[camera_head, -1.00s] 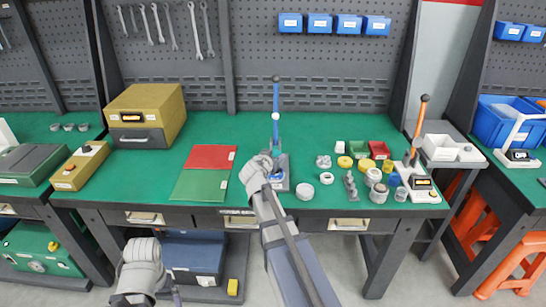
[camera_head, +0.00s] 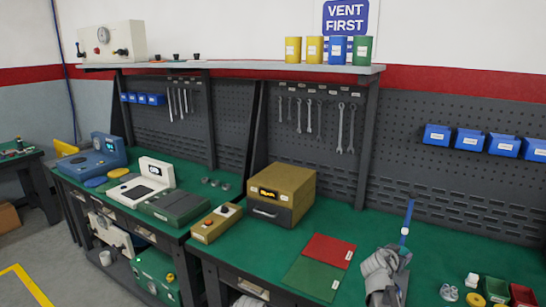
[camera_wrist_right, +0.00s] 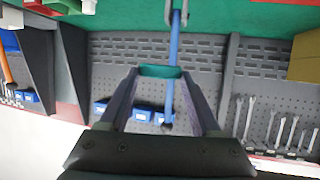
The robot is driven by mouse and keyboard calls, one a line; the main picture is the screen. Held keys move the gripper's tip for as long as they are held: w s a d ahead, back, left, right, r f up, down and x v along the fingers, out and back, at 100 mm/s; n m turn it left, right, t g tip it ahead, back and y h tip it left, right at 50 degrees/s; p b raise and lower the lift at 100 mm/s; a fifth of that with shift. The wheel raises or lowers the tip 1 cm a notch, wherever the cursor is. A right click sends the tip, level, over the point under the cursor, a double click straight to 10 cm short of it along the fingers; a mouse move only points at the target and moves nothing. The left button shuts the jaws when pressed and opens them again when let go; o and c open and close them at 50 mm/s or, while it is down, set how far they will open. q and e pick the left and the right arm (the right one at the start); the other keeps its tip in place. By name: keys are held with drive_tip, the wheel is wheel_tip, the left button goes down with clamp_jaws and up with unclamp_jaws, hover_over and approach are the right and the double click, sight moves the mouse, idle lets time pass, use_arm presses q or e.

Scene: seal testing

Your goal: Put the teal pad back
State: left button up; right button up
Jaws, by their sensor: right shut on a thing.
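The teal pad (camera_wrist_right: 160,71) is a small flat piece held across the fingertips of my right gripper (camera_wrist_right: 161,73) in the right wrist view. The fingers are shut on it from both sides. A blue-handled lever press stands close beyond the pad; its lever (camera_wrist_right: 172,45) crosses behind it in that view. In the head view the press's blue lever (camera_head: 408,222) rises just behind my right wrist, which hides the pad, the fingertips and most of the press's base. Only a grey sliver of my left arm shows at the bottom edge; its gripper is out of view.
A red mat (camera_head: 330,249) and a green mat (camera_head: 313,280) lie on the green bench. A gold drawer box (camera_head: 280,190) stands behind them. A gold control box (camera_head: 215,224) sits further left.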

drive_tip(key=shift+f, duration=0.15)
idle(0.3)
wheel_tip(320, 180, down, 4)
drive_tip(key=b, duration=0.4)
drive_tip(key=shift+f, duration=0.1)
wheel_tip(320, 180, down, 10)
drive_tip(key=b, duration=1)
drive_tip(key=shift+r, duration=0.2)
drive_tip(key=shift+f, duration=0.25)
drive_tip(key=o, duration=1.5)
drive_tip(key=shift+c, duration=0.2)
drive_tip(key=shift+r, duration=0.1)
